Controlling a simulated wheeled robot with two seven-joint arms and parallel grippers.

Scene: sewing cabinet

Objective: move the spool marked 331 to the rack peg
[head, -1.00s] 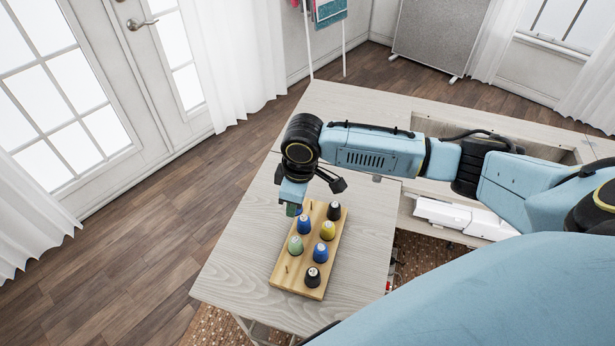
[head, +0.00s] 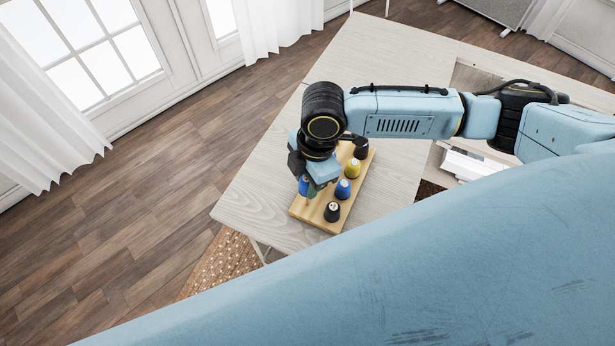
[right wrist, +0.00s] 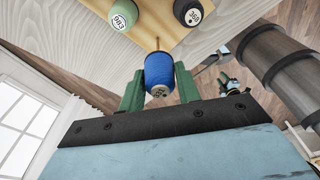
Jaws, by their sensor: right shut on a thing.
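My right gripper (head: 309,188) is shut on a blue spool (right wrist: 159,71), which sits between its green fingers in the right wrist view. The spool's end label is too small to read, so I cannot tell if it says 331. The wooden rack (head: 317,223) lies on the table, with the gripper at its left side in the head view. A bare thin peg (right wrist: 157,44) shows right by the held spool's far end; I cannot tell whether the spool is around it or apart. My left gripper is not in view.
On the rack stand a near black spool (head: 332,212), a blue one (head: 343,189), a yellow one (head: 353,168) and a far black one (head: 361,149). A green spool (right wrist: 122,16) stands near the peg. The pale tabletop (head: 259,190) left of the rack is clear.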

